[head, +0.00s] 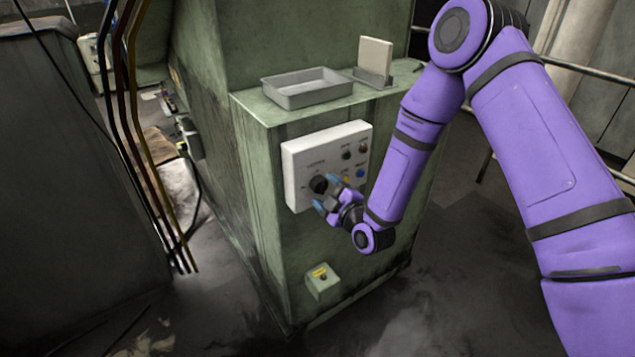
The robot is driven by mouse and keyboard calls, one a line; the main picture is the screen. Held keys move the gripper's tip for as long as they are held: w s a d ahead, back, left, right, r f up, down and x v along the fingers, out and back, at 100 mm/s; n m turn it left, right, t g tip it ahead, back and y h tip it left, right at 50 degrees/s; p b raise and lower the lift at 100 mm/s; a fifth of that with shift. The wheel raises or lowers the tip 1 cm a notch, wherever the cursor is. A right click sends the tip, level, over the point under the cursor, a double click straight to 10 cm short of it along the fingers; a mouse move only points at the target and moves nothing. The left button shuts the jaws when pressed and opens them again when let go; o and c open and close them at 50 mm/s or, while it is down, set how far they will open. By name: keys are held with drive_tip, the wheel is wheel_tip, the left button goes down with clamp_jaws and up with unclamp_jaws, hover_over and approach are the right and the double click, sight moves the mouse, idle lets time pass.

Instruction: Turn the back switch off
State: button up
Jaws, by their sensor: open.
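A white control panel (299,160) is fixed to the front of the green machine, with several small coloured buttons on its right part. A dark round knob (318,184), which looks like a rotary switch, sits at the panel's lower left. My gripper (326,193) is open, with its bluish fingertips right at this knob. I cannot tell whether the fingers touch it. The gripper's body hides the panel's lower edge and part of the knob area. The knob's setting is too small to read.
A grey tray (306,101) and an upright pale plate in a holder (374,57) stand on the machine's ledge. A small box with a yellow label (322,281) is below the panel. Dark vertical pipes (128,130) rise at left. Open floor lies at right.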

drive_tip(key=shift+x, duration=0.85)
drive_tip(key=shift+d+m, duration=0.15)
drive_tip(key=shift+m, duration=0.55)
drive_tip(key=m, duration=0.3)
drive_tip(key=shift+s+m, duration=0.1)
drive_tip(key=shift+m, duration=0.3)
drive_tip(key=m, duration=0.5)
drive_tip(key=shift+m, duration=0.4)
